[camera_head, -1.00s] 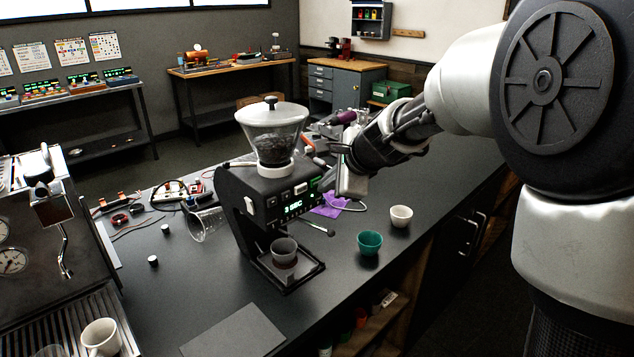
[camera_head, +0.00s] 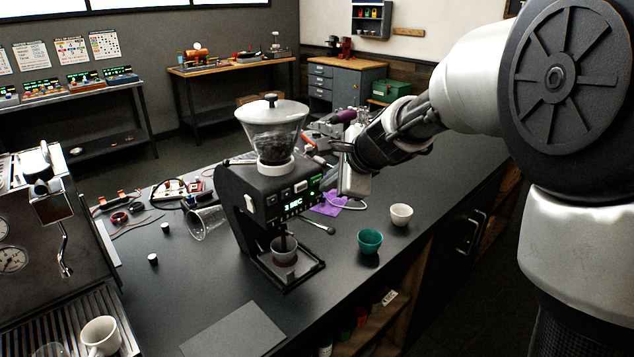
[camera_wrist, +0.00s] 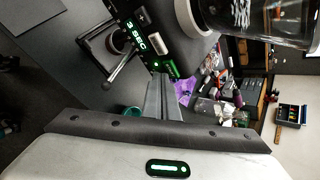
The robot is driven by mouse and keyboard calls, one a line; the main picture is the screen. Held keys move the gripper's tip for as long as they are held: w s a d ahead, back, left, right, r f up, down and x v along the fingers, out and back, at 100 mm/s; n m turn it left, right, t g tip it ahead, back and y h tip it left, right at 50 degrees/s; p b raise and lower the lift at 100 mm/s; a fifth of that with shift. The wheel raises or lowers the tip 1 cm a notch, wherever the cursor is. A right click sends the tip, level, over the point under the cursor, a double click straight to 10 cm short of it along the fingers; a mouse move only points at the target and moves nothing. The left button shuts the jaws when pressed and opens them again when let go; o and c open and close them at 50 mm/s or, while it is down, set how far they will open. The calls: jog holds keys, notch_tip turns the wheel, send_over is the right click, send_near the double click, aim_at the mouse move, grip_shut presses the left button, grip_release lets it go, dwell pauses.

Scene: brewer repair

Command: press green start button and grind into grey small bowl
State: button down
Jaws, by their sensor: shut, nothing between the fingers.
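The black grinder (camera_head: 262,190) stands on the dark counter, with a clear hopper (camera_head: 272,135) of dark beans on top. Its front panel has a lit green display (camera_head: 293,206) reading "3 SEC". The green start button (camera_wrist: 172,70) glows at the panel's edge in the wrist view, right by my fingertips. My gripper (camera_wrist: 160,82) is shut and empty, pointing at the panel; I cannot tell if it touches the button. The grey small bowl (camera_head: 284,255) sits upright on the grinder's base under the spout. A dark stream runs from the spout into it.
A teal bowl (camera_head: 369,240) and a white cup (camera_head: 401,214) stand on the counter right of the grinder. A clear container (camera_head: 205,222) lies left. An espresso machine (camera_head: 45,230) stands far left.

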jog(key=shift+s+d, duration=0.15)
jog(key=shift+d, duration=0.05)
jog(key=s+d+b, duration=0.2)
jog(key=s+d, duration=0.1)
jog(key=shift+s+d, duration=0.3)
dwell(0.4)
dwell(0.4)
jog(key=s+d+r+n+h+p, duration=0.1)
jog(key=s+d+r+n+p, duration=0.1)
jog(key=s+n, duration=0.3)
jog(key=s+d+r+n+g+h+p, duration=0.1)
jog(key=s+d+n, duration=0.4)
jog(key=s, duration=0.8)
jog(key=s+d+r+n+h+p, duration=0.2)
jog(key=s+d+n+h+p, duration=0.1)
jog(key=s+n, duration=0.4)
jog(key=s, duration=0.3)
jog(key=shift+d+r+g, duration=0.15)
jog(key=shift+r+g, duration=0.2)
jog(key=shift+g, duration=0.05)
dwell(1.0)
